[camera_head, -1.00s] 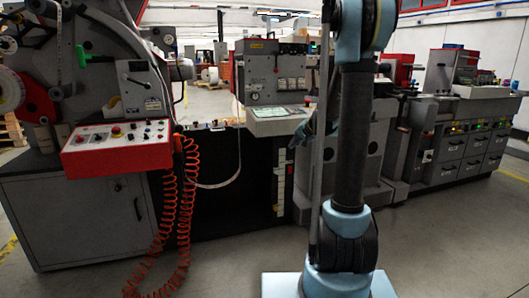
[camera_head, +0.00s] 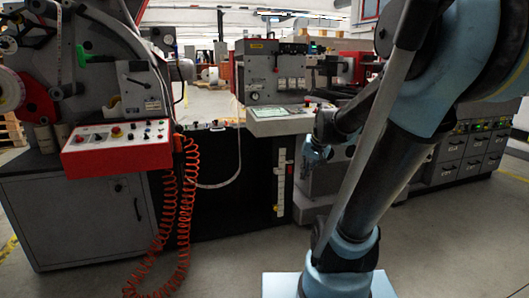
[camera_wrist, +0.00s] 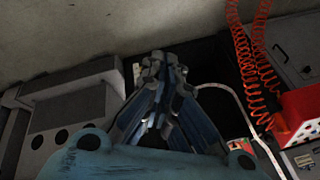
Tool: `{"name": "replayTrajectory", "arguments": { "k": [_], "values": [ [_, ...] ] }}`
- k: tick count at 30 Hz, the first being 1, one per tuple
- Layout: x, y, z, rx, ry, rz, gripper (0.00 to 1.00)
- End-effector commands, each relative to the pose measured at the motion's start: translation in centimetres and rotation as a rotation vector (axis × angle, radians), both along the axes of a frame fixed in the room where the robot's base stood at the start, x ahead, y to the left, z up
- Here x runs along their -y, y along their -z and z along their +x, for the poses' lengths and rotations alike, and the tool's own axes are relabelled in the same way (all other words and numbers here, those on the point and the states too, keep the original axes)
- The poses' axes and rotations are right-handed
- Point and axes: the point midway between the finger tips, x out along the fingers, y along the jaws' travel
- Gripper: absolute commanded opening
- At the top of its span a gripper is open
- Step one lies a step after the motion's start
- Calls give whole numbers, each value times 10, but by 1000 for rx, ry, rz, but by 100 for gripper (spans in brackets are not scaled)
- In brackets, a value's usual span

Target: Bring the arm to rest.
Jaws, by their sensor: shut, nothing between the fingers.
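My arm (camera_head: 385,170) rises from its light blue base and leans up to the right in the head view, its upper part large at the right edge. A dark forearm reaches back down to the left. My gripper (camera_head: 318,152) is at its end, small in the picture, in front of the grey machine and below the control screen. In the wrist view my gripper (camera_wrist: 163,62) has its blue and grey fingers together at the tips, with nothing held between them.
A red control box (camera_head: 116,147) with coiled orange cables (camera_head: 178,200) stands at the left. The grey label machine (camera_head: 275,75) with a screen panel (camera_head: 280,120) runs behind my arm. Grey floor (camera_head: 220,265) in front is clear.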

Motion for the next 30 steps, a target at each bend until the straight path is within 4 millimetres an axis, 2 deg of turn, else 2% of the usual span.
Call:
{"name": "replayTrajectory", "arguments": {
  "k": [1,9,18,24,30],
  "values": [
    [2,4,-16,-11,-12,-18,0],
    [15,31,-90,-76,-69,-121,0],
    [33,65,-158,-145,-121,-223,0],
    [40,76,-177,-168,-136,-257,0],
    [40,77,-180,-171,-138,-262,0]
  ]
}}
